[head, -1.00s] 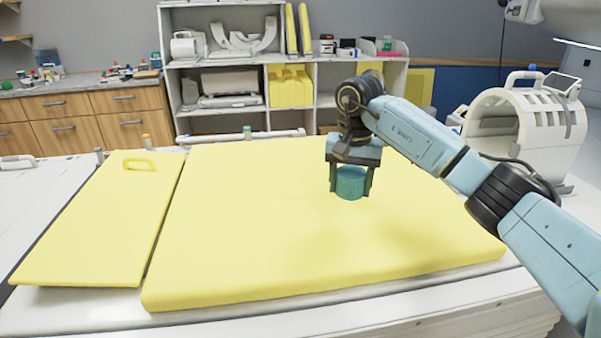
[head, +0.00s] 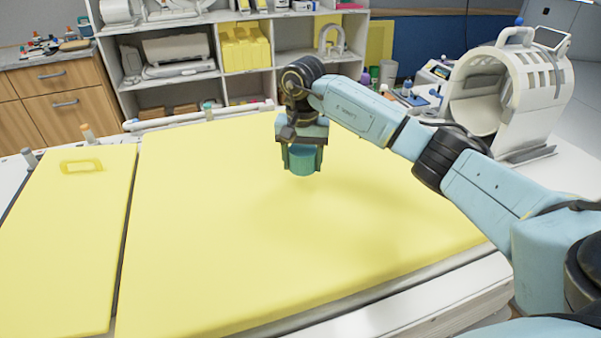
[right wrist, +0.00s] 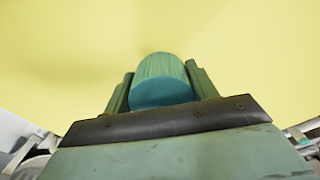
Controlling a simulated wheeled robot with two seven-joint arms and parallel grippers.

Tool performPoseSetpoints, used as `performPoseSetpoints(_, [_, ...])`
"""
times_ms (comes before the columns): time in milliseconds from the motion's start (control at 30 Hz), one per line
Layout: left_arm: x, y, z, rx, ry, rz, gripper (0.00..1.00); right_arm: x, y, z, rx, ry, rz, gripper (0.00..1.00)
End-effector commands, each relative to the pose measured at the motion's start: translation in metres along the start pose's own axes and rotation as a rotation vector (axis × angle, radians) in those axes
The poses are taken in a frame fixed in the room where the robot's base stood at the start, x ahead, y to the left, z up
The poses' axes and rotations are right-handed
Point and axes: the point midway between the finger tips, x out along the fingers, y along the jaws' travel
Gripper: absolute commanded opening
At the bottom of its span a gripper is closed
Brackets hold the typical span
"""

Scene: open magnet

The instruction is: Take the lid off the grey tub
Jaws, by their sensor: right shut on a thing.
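My right gripper (head: 302,171) is shut on a teal cylinder (head: 303,160), one finger on each side of it. The cylinder hangs below the gripper over the back part of a large yellow pad. In the right wrist view the cylinder (right wrist: 162,80) sits between the two fingers (right wrist: 160,88), with plain yellow behind it. I cannot tell whether the cylinder touches the pad. No grey tub with a lid can be clearly made out; I cannot tell whether the small grey cylinder (head: 388,72) at the back right is it. My left gripper is not in view.
The yellow pad (head: 230,240) is otherwise bare. A yellow board (head: 70,230) with a handle lies to its left. A white ring-shaped device (head: 525,95) stands at the right. White shelves (head: 210,105) with boxes and wooden drawers (head: 60,100) stand behind.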

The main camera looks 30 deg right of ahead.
Motion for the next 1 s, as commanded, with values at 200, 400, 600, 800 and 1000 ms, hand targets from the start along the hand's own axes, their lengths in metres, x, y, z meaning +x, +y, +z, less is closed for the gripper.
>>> performPoseSetpoints(200, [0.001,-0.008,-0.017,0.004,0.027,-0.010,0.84,0.018,0.000,0.001,-0.002,-0.002,0.001,0.30])
performPoseSetpoints(400, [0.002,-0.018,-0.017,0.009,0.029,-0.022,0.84,0.044,0.000,0.000,-0.001,-0.001,-0.001,0.30])
performPoseSetpoints(600, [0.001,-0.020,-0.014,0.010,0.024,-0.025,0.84,0.044,0.000,0.000,-0.002,0.001,-0.001,0.30])
performPoseSetpoints(800, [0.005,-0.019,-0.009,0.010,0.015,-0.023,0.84,0.048,0.000,0.000,-0.002,0.001,0.000,0.60])
performPoseSetpoints(1000, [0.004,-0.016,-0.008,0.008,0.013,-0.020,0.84,0.047,0.000,0.000,-0.002,0.000,0.000,0.79])
